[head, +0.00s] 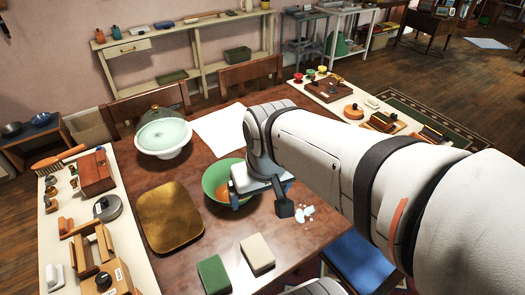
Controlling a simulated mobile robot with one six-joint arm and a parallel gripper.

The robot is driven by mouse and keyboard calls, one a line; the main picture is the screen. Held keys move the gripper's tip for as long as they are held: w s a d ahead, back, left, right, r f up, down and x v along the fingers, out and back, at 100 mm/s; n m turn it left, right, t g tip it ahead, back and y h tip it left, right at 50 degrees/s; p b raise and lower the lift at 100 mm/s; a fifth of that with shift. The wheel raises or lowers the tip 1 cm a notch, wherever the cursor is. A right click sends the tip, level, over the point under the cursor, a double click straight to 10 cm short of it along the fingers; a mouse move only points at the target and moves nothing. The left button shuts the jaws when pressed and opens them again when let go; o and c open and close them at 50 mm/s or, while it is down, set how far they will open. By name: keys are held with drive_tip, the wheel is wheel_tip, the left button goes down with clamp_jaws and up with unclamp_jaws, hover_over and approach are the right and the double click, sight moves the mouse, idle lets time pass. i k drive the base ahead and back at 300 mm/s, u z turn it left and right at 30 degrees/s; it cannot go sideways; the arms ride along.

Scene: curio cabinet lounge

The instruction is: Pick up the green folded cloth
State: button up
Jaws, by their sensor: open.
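The green folded cloth (214,275) appears to be the flat green block lying on the brown table near its front edge. A beige block (257,254) of similar shape lies just right of it, close but apart. My gripper (262,203) is over the middle of the table, beyond the cloth and to its right, close to the green bowl. It is open; I see nothing between its fingers, though my arm hides part of it.
A green bowl (217,178) with something orange inside stands beside my gripper. White fragments (305,213) lie to its right. A golden tray (170,217) and a pale domed cake stand (163,136) are left. Cluttered boards (150,283) line the table's sides.

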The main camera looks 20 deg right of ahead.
sight(215, 281)
drive_tip(key=k, duration=0.55)
drive_tip(key=z, duration=1.85)
drive_tip(key=k, duration=0.75)
drive_tip(key=u, duration=2.05)
drive_tip(key=i, duration=0.5)
drive_tip(key=u, duration=0.1)
